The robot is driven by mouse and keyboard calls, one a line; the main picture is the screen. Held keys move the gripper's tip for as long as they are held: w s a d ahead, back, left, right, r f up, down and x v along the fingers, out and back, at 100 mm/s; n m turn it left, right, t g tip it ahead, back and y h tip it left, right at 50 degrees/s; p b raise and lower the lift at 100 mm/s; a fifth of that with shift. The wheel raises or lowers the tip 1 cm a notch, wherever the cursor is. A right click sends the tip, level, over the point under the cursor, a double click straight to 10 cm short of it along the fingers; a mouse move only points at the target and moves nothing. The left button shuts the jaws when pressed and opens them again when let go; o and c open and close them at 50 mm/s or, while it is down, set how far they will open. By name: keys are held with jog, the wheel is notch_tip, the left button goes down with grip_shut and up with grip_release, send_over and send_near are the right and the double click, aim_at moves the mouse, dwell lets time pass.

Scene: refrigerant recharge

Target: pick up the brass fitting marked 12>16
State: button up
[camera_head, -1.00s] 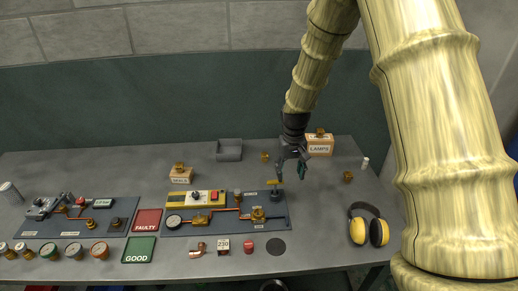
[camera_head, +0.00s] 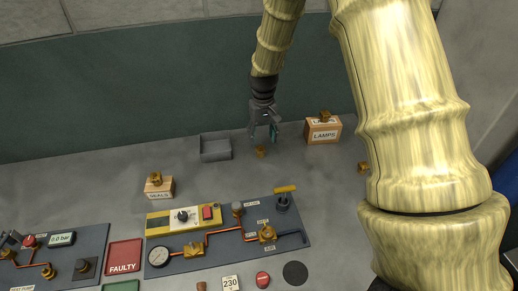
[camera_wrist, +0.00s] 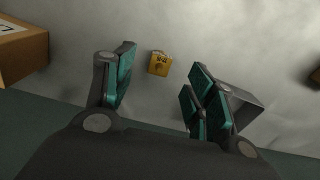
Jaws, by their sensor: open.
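A small brass fitting (camera_head: 260,152) sits alone on the grey table, just below my gripper (camera_head: 263,136). In the wrist view the fitting (camera_wrist: 160,63) lies in the gap between the fingertips, a little past them; its top has a dark marking too small to read. My gripper is open and empty, its teal pads apart, above the table. Other brass fittings stand on the SEALS box (camera_head: 155,178), on the LAMPS box (camera_head: 325,116) and on the table at right (camera_head: 363,167), partly beside my arm. Their markings cannot be read.
The SEALS box (camera_head: 160,190) is at left and the LAMPS box (camera_head: 322,133) at right. An open grey tray (camera_head: 215,150) stands left of the fitting. A panel (camera_head: 222,247) with gauge and copper pipes lies in front. The back wall is close behind.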

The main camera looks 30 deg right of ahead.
aim_at(260, 148)
jog(key=shift+f, duration=0.5)
jog(key=shift+w+f, duration=0.4)
jog(key=shift+f, duration=0.25)
jog(key=shift+w+f, duration=0.35)
jog(key=shift+f, duration=0.25)
jog(key=shift+s+p, duration=0.35)
jog(key=shift+p, duration=0.15)
jog(key=f, duration=0.2)
jog(key=f+p, duration=0.1)
jog(key=shift+w+f+p, duration=0.3)
jog(key=shift+w+f, duration=0.05)
jog(key=shift+w, duration=0.05)
jog(key=shift+s+f, duration=0.15)
jog(key=shift+f, duration=0.4)
jog(key=c, duration=1.2)
